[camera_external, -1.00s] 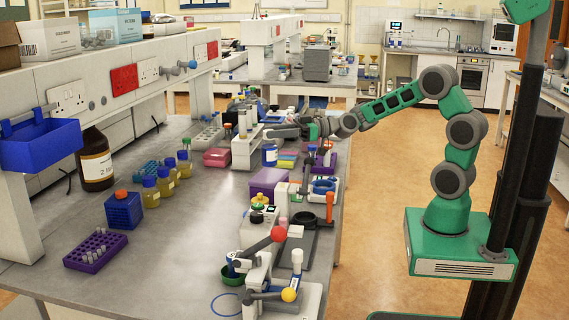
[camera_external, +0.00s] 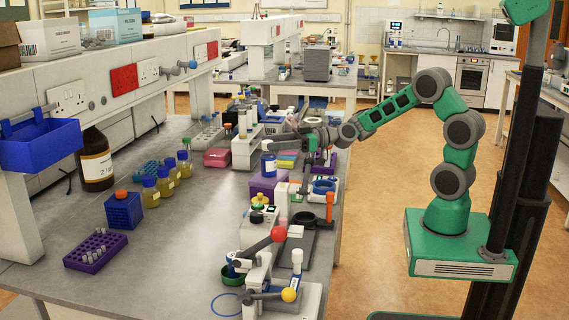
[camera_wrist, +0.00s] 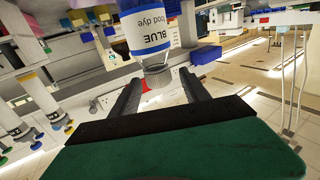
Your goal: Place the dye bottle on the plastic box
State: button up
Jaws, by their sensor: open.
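The dye bottle (camera_external: 268,163), with a blue and white label, appears upright on top of the purple plastic box (camera_external: 264,186) in the external view. In the wrist view, the bottle (camera_wrist: 150,28) reads "BLUE food dye" and its narrow end points toward my gripper. My gripper (camera_external: 270,143) is just above the bottle. In the wrist view, its two dark fingers (camera_wrist: 158,78) are apart, with the bottle's narrow end between or just beyond them. Whether the bottle rests fully on the box cannot be told for sure.
A white rack (camera_external: 247,150) stands close behind the box, and a pink box (camera_external: 217,157) lies to its left. Lab devices with a red knob (camera_external: 278,234) stand in front. Yellow bottles (camera_external: 167,180) stand further left.

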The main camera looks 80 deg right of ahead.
jog(key=shift+s+d+r, duration=0.1)
jog(key=b+v, duration=0.2)
jog(key=v, duration=1)
